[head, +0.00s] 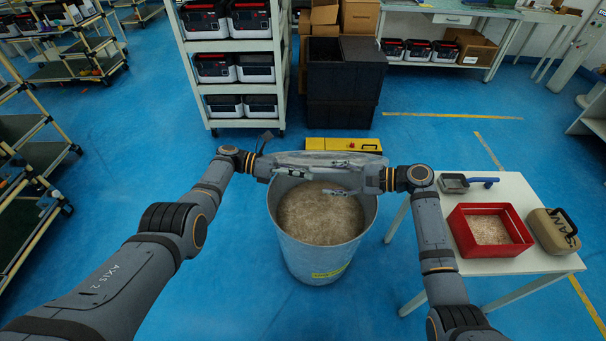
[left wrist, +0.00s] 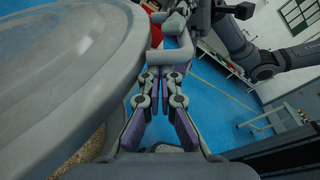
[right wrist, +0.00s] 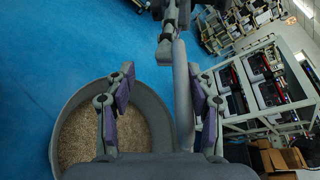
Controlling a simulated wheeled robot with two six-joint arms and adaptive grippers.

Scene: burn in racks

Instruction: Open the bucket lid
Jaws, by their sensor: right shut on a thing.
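The grey bucket (head: 318,255) stands on the floor in the middle of the head view, its mouth open and brown grains showing inside. Its pale grey lid (head: 325,158) is up at the back rim, seen nearly edge-on. The lid (left wrist: 60,70) fills the left of the left wrist view. My right gripper (head: 342,178) is shut on the lid; the lid's edge (right wrist: 182,95) runs between its fingers in the right wrist view. My left gripper (left wrist: 161,75) is beside the lid, its fingers close together with nothing visible between them. Its exact contact with the lid is unclear.
A white table (head: 500,187) on the right holds a red tray (head: 460,222) of grains, a tan case (head: 552,230) and a small metal pan (head: 453,183). A yellow case (head: 343,146), black crates (head: 345,85) and a rack (head: 186,85) stand behind. Blue floor is clear left of the bucket.

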